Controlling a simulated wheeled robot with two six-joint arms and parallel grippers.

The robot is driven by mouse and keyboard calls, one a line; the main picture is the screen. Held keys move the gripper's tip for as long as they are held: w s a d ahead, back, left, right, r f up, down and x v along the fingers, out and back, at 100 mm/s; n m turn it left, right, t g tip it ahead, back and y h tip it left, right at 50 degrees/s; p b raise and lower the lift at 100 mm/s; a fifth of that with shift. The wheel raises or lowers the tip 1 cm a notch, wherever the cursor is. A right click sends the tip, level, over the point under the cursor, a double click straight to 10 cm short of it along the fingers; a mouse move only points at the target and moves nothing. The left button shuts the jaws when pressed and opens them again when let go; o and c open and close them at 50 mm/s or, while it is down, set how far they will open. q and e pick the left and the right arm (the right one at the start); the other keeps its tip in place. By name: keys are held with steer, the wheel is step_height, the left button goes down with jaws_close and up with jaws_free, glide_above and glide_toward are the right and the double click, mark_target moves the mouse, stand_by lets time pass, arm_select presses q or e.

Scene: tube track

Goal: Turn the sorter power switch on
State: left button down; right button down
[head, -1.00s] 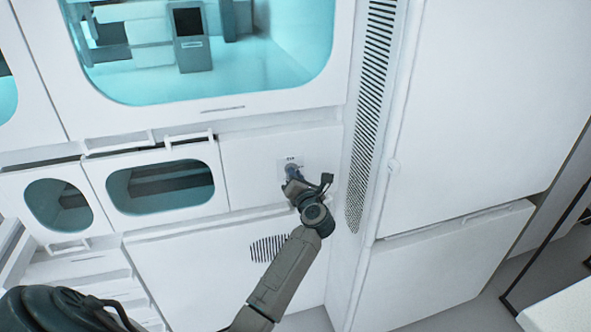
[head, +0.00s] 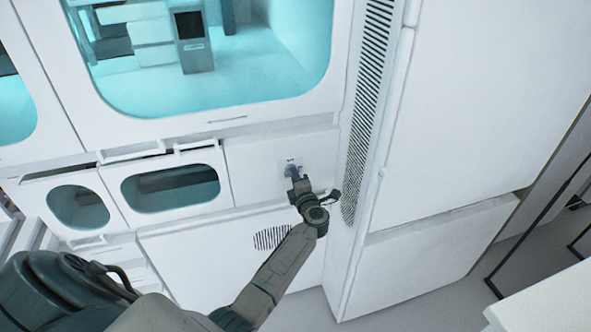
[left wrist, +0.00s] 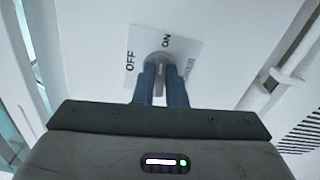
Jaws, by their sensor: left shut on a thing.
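The sorter power switch is a small grey knob (left wrist: 161,63) on a white label plate (left wrist: 194,48) with the words OFF and ON. OFF reads at the knob's left and ON just above it in the left wrist view. In the head view the plate (head: 283,163) is on the white wall panel. My left gripper (left wrist: 160,72) has its two blue fingers shut on the knob's grey handle, which shows between them. It also shows in the head view (head: 294,174), covering most of the knob. The knob's exact pointing is partly hidden. My right gripper is not in view.
A large window (head: 215,95) is above the panel and smaller windowed doors (head: 172,188) are at its left. A slotted vent strip (head: 368,110) and tall white cabinet (head: 470,110) stand at the right. A white surface (head: 545,300) is at the lower right.

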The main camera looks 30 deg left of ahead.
arm_select(q)
steer(key=shift+f+m+p, duration=0.1)
steer(key=shift+m+p, duration=0.6)
steer(key=shift+m, duration=0.1)
steer(key=c, duration=1.5)
jaws_free()
steer(key=b+v, duration=0.2)
steer(key=v, duration=0.9)
steer(key=shift+w+b, duration=0.1)
steer(key=shift+b, duration=0.2)
steer(key=shift+f, duration=0.1)
